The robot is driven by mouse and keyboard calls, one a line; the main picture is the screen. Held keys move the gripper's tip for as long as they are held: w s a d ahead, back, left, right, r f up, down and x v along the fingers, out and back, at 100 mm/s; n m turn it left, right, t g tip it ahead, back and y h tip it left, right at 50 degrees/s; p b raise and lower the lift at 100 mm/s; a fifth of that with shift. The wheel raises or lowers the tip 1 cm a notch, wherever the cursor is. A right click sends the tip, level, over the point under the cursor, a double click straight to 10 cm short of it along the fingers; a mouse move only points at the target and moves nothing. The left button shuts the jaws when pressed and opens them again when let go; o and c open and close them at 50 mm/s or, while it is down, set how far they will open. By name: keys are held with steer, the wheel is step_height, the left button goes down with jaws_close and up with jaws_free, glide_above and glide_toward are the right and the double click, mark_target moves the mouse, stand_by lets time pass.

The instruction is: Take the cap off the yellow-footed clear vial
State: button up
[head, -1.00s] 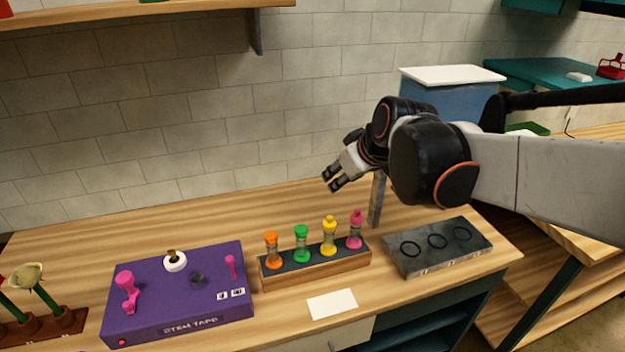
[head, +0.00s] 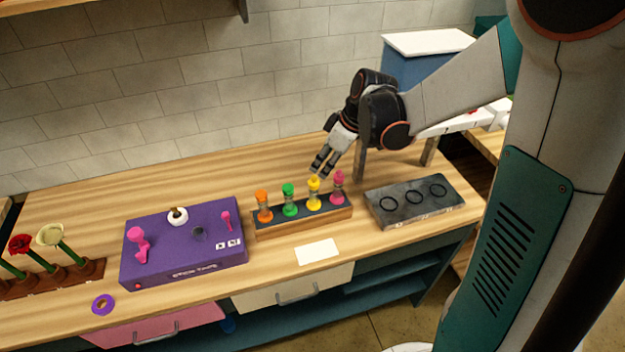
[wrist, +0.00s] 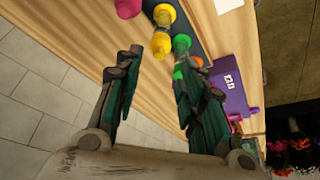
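The yellow-footed clear vial (head: 313,203) stands upright in a wooden rack (head: 290,228), its yellow cap (head: 313,184) on top. It stands between a green vial (head: 289,201) and a pink vial (head: 337,189); an orange vial (head: 264,207) is at the rack's left end. My gripper (head: 318,173) is open and empty, just above and behind the yellow cap. In the wrist view the yellow cap (wrist: 161,45) lies beyond the open fingers (wrist: 155,70), apart from them.
A grey block with three black rings (head: 413,200) is right of the rack. A purple stem tape box (head: 185,245) is at the left, near flowers in a brown stand (head: 50,275). A white card (head: 318,252) lies in front. The counter behind the rack is clear.

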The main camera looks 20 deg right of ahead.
mark_target(315, 177)
steer(key=shift+b+x, duration=0.4)
steer(key=shift+x, duration=3.3)
steer(key=c, duration=0.4)
